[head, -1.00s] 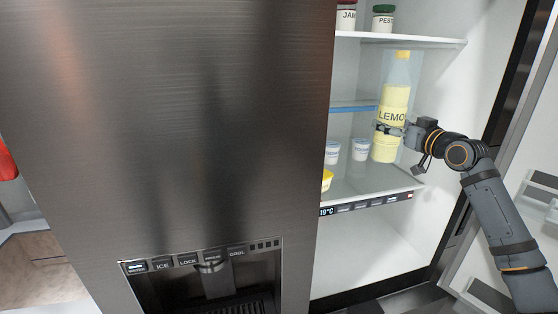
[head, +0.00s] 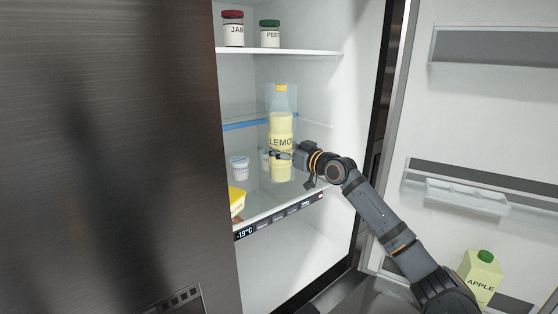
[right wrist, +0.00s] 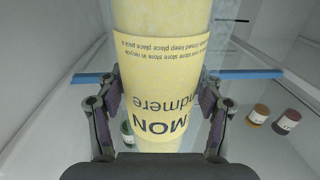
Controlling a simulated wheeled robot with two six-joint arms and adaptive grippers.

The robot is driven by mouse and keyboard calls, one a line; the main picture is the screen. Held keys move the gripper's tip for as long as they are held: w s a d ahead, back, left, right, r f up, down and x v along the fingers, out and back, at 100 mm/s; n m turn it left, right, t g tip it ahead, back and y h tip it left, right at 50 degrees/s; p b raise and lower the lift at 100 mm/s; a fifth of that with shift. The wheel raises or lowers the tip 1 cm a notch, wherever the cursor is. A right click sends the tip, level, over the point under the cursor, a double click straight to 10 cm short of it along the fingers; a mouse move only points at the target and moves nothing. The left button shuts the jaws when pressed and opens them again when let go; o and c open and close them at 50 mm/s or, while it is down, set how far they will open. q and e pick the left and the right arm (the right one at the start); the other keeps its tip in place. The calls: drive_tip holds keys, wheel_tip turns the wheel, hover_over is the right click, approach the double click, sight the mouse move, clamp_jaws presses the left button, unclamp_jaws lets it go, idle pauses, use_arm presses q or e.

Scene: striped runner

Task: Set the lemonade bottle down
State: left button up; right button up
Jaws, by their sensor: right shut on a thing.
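The lemonade bottle (head: 281,125) is tall and pale yellow with a yellow cap and a "LEMO" label. It stands upright inside the open fridge, over the glass shelf (head: 272,198). My right gripper (head: 278,155) is shut on the middle of the bottle, coming from the right. In the right wrist view the bottle (right wrist: 162,25) fills the middle, with a finger of the gripper (right wrist: 160,85) on each side of its label. I cannot tell whether the bottle's base touches the shelf. My left gripper is not in view.
A yogurt cup (head: 239,168) and a yellow tub (head: 237,200) stand left of the bottle; another cup is partly hidden behind it. The jam jar (head: 233,28) and pesto jar (head: 270,33) are on the shelf above. The open door at right holds an apple carton (head: 480,275).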

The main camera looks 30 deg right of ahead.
sight(288, 163)
drive_tip(key=shift+s, duration=0.1)
wheel_tip(288, 163, down, 4)
drive_tip(key=shift+a+r+p, duration=0.1)
drive_tip(key=shift+r+p, duration=0.15)
drive_tip(key=shift+p, duration=0.25)
drive_tip(key=shift+f, duration=0.2)
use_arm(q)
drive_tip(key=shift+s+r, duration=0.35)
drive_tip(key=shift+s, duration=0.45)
use_arm(e)
drive_tip(key=o, duration=1.5)
drive_tip(key=shift+f, duration=0.15)
drive_tip(key=o, duration=0.3)
drive_tip(key=shift+s, duration=0.1)
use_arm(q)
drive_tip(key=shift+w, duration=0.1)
